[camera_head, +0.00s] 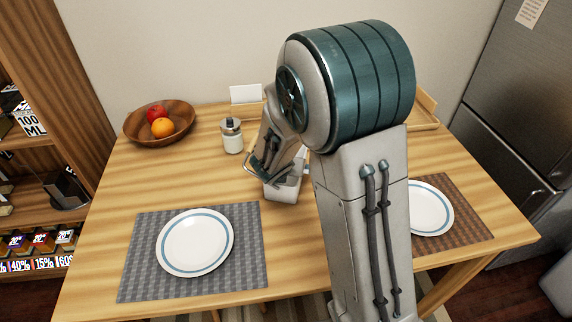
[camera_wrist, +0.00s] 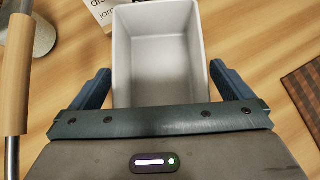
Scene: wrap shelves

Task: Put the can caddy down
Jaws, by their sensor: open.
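The can caddy (camera_wrist: 122,55) is a pale grey, open-topped box, and it looks empty inside. In the head view its lower part (camera_head: 285,192) shows on the wooden table, behind my arm. A wooden grip on a metal rod (camera_wrist: 15,75) shows at the left edge of the wrist view and looks like the caddy's handle. My gripper (camera_wrist: 161,80) is open, with its two blue fingers apart on either side of the box. No contact between fingers and box is visible. In the head view my arm hides most of the gripper.
A lidded jar (camera_head: 232,136) stands close by on the left, with a fruit bowl (camera_head: 180,132) beyond it. A plate (camera_head: 195,243) on a grey placemat (camera_head: 140,262) lies in front. Another plate (camera_head: 431,208) lies right on a brown placemat (camera_head: 467,217). A white card (camera_head: 245,94) stands behind.

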